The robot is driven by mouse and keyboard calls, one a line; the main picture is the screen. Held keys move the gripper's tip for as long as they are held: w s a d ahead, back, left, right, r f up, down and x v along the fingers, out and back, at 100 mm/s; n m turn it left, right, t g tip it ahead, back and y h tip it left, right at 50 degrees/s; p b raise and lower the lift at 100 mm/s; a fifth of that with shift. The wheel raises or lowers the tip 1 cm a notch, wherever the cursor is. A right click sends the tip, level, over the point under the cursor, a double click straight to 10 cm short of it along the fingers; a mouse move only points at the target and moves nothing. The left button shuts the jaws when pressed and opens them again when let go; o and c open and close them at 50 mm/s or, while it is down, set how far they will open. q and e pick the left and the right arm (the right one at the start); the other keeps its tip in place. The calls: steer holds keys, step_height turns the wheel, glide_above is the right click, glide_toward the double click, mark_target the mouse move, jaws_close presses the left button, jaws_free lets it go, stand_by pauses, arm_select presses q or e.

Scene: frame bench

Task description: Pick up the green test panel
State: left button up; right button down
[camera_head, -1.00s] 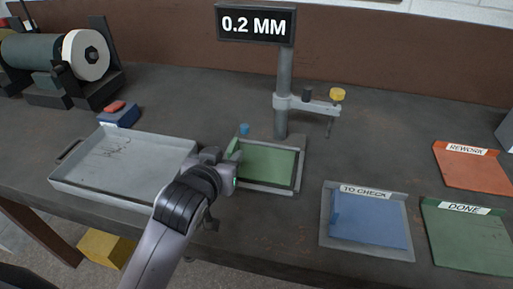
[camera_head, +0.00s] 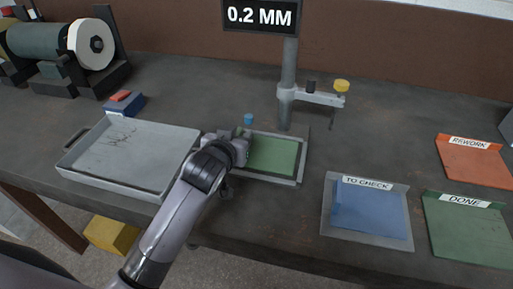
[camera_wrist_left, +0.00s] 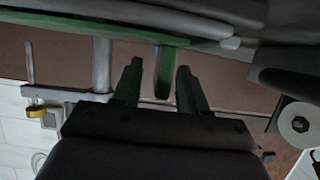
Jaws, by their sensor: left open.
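The green test panel (camera_head: 275,155) lies flat in a grey frame (camera_head: 293,181) under the gauge stand. My left gripper (camera_head: 241,146) is at the panel's left edge and hides that end of it. In the left wrist view, my open left gripper (camera_wrist_left: 160,66) has one finger on each side of an upright green tab (camera_wrist_left: 162,86). Gaps show between the tab and both fingers. The panel's green edge (camera_wrist_left: 75,22) runs along the top of that view. My right gripper is not in view.
The gauge stand (camera_head: 287,75) with its arm and yellow knob (camera_head: 342,86) rises behind the frame. A grey tray (camera_head: 128,187) stands left of my arm. Blue TO CHECK (camera_head: 370,212), green DONE (camera_head: 468,232) and orange REWORK (camera_head: 475,160) places lie to the right.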

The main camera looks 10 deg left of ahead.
arm_select(q)
steer(key=shift+c, duration=0.3)
jaws_close()
steer(key=shift+r, duration=0.1)
step_height(320, 180, up, 20)
